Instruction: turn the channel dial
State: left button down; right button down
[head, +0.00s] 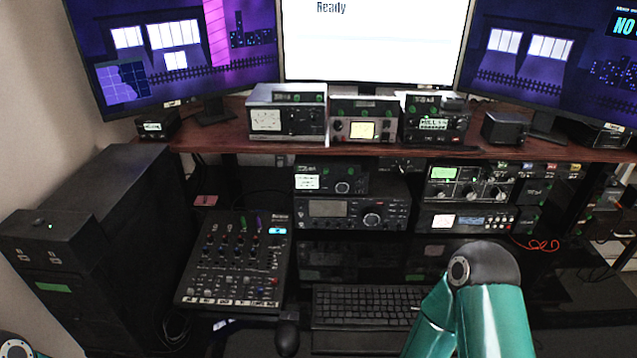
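Several radios with round knobs stand on and under a red-brown desk shelf (350,146). No readable label shows which knob is the channel dial. The black radio (330,222) in the middle has a large round knob (371,219) on its right side. The radio (441,188) to its right, with a green-lit display, has two silver-rimmed knobs (467,194). A small radio (319,182) above the middle one has one knob (342,187). Teal links of my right arm rise at the lower right, in front of the keyboard's right end. Neither gripper is in view.
A mixer (236,262) lies left of the radios. A keyboard (368,303) and a mouse (287,337) are in front. A black tower case (95,230) stands at the left. Three monitors line the back. A red cable (540,245) lies at the right.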

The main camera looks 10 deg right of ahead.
aim_at(341, 185)
jog(key=u, duration=1.05)
jog(key=k, duration=0.8)
jog(key=z, duration=0.55)
